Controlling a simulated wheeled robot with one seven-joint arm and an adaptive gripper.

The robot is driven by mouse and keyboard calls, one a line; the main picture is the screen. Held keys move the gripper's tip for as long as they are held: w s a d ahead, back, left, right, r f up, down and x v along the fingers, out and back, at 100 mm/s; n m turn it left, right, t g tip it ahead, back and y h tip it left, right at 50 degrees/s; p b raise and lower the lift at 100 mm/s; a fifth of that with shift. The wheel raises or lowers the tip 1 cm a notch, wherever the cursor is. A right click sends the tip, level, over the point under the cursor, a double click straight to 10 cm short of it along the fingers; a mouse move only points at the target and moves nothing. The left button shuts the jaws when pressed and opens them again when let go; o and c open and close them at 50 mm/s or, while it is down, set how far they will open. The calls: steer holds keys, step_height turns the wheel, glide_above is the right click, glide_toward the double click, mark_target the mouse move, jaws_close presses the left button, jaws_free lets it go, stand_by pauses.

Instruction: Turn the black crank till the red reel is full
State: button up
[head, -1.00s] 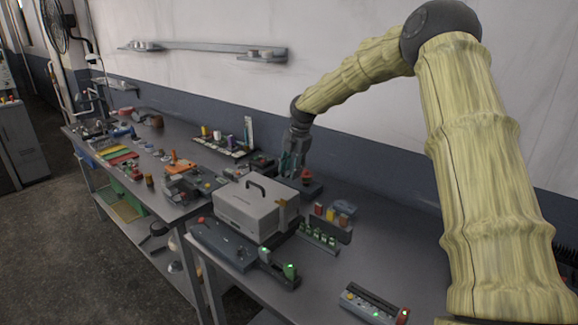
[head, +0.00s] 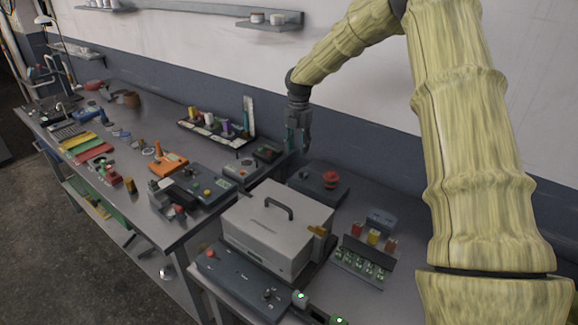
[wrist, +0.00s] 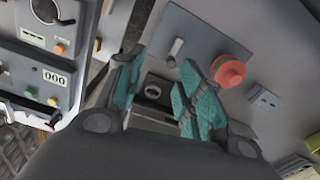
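The red reel (head: 331,179) sits on a dark blue-grey box (head: 312,189) at the back of the near bench, by the wall. The reel also shows in the wrist view (wrist: 228,70), on the box's flat top. A small dark upright part (head: 303,175), seemingly the crank, stands on the box left of the reel; it looks grey in the wrist view (wrist: 176,50). My gripper (head: 299,145) points down above the box's left rear side. In the wrist view its teal-padded fingers (wrist: 158,92) are apart with nothing held. How full the reel is cannot be told.
A light grey case with a handle (head: 277,226) stands in front of the reel box. A rack with red and yellow pieces (head: 370,247) is to the right. Panels with buttons (head: 202,188) crowd the left bench. The wall (head: 370,140) is close behind.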

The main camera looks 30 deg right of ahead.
steer(key=p, duration=0.3)
glide_above(302, 172)
steer(key=s, duration=0.3)
steer(key=shift+t, duration=0.3)
steer(key=f, duration=0.4)
steer(key=shift+w+d+f, duration=0.1)
steer(key=shift+w+f, duration=0.05)
steer(key=shift+w, duration=0.05)
steer(key=shift+f, duration=0.25)
steer(key=w+f, duration=0.4)
steer(key=shift+w+f, duration=0.15)
steer(key=shift+f, duration=0.25)
steer(key=shift+s+r, duration=0.35)
steer(key=shift+s, duration=0.2)
steer(key=shift+s+r, duration=0.55)
steer(key=shift+s, duration=0.25)
steer(key=c, duration=0.3)
steer(key=shift+w+f, duration=0.1)
steer(key=shift+w, duration=0.05)
steer(key=c, duration=0.4)
steer(key=shift+w+a+f, duration=0.25)
steer(key=shift+w+f, duration=0.3)
jaws_close()
steer(key=shift+s+d, duration=0.1)
steer(key=shift+s, duration=0.1)
